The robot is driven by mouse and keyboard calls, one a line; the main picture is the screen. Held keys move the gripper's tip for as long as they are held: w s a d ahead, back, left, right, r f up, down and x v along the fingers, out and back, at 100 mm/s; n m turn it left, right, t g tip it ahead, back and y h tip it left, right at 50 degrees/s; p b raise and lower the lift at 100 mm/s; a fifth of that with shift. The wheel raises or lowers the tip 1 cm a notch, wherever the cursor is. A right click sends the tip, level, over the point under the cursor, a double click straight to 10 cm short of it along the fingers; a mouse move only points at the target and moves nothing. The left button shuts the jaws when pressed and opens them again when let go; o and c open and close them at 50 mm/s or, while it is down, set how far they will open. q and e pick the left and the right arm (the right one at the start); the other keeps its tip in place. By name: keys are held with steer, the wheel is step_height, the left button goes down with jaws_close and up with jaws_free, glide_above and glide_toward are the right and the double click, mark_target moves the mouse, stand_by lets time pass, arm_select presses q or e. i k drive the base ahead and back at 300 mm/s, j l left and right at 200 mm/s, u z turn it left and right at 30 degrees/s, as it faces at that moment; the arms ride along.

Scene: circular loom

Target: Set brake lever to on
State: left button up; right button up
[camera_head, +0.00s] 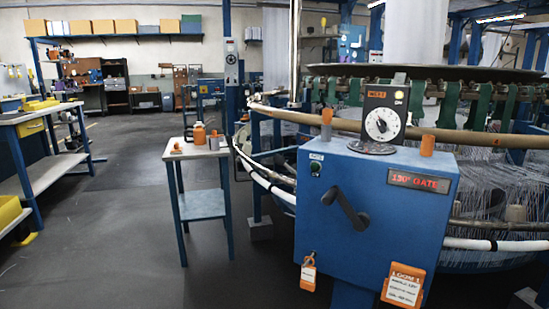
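A blue control box (375,225) stands at the right, in front of the circular loom. A dark angled handle (347,207) is on its front face, slanting from upper left to lower right. An upright orange-topped lever (326,125) stands at the box's top left, and an orange knob (427,146) at its top right. No readable label shows which of these is the brake lever, and I cannot tell on from off. Neither of my grippers is in view.
A black dial unit (382,118) stands on the box. A red display (418,181) reads "130° GATE"; orange tags (403,285) hang below. A small table (202,206) with bottles stands left of the box. A workbench (40,110) is at far left; open floor lies between.

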mark_target(279, 159)
steer(key=i+j, duration=0.25)
steer(key=i+j+z, duration=0.1)
steer(key=i+j, duration=0.15)
steer(key=j, duration=0.2)
steer(key=i+j, duration=0.2)
steer(key=j, duration=0.15)
steer(key=i+j, duration=0.25)
steer(key=i+j+z, duration=0.1)
steer(key=j, duration=0.35)
steer(key=i+j, duration=0.35)
steer(key=j+z, duration=0.05)
